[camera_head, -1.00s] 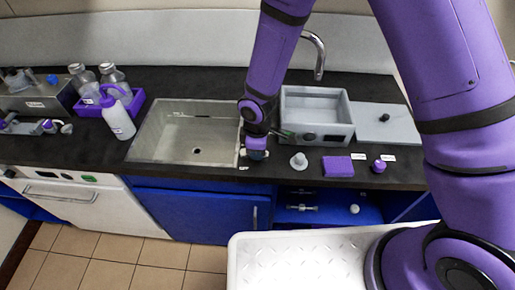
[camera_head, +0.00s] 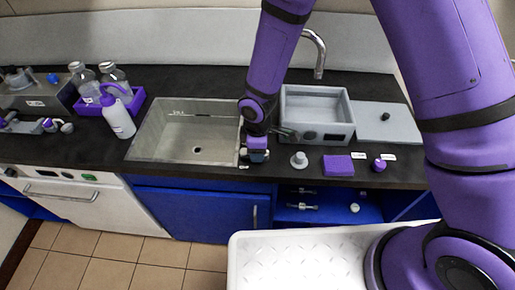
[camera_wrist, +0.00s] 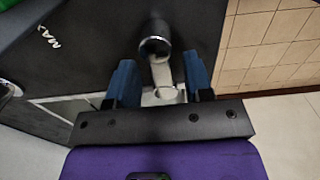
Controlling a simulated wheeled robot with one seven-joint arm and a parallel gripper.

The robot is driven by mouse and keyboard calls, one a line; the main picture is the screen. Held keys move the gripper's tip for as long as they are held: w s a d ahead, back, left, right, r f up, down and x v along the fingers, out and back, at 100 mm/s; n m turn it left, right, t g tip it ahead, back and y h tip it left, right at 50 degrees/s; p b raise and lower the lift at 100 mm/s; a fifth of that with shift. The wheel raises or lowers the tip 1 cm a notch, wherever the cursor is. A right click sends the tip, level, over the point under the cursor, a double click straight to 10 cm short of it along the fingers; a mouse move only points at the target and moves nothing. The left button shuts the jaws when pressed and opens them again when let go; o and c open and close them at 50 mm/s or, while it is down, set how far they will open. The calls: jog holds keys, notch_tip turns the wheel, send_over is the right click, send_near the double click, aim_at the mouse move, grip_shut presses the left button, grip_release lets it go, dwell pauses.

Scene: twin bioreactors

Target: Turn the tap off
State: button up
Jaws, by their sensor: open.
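The curved metal tap spout (camera_head: 319,55) rises behind the counter in the head view, partly hidden by my arm. My gripper (camera_head: 256,157) points down at the right front corner of the sink (camera_head: 150,155). In the wrist view my gripper (camera_wrist: 160,78) is open, with one blue finger on each side of a light metal lever (camera_wrist: 161,72). This lever, perhaps the tap handle, joins a dark round knob (camera_wrist: 154,42) just beyond the fingertips. I cannot tell whether either finger touches the lever. No water stream is clearly visible.
A grey tray unit (camera_head: 316,110) stands right of my gripper. A white knobbed piece (camera_head: 299,160), a purple sponge (camera_head: 338,164) and a small purple-topped item (camera_head: 379,164) lie along the counter front. A white bottle (camera_head: 118,118) stands left of the sink.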

notch_tip(320, 180, up, 11)
dwell(0.6)
jog(key=shift+f, duration=0.1)
jog(key=s+d+r+m+t, duration=0.1)
jog(key=d+r+m+t, duration=0.2)
jog(key=d+r+m, duration=1)
jog(key=s+d+r+m+t, duration=0.2)
jog(key=s+d+r+m, duration=0.2)
jog(key=s+d+r, duration=1.1)
jog(key=v, duration=0.3)
jog(key=shift+s+d+r, duration=0.15)
jog(key=shift+d+r, duration=0.2)
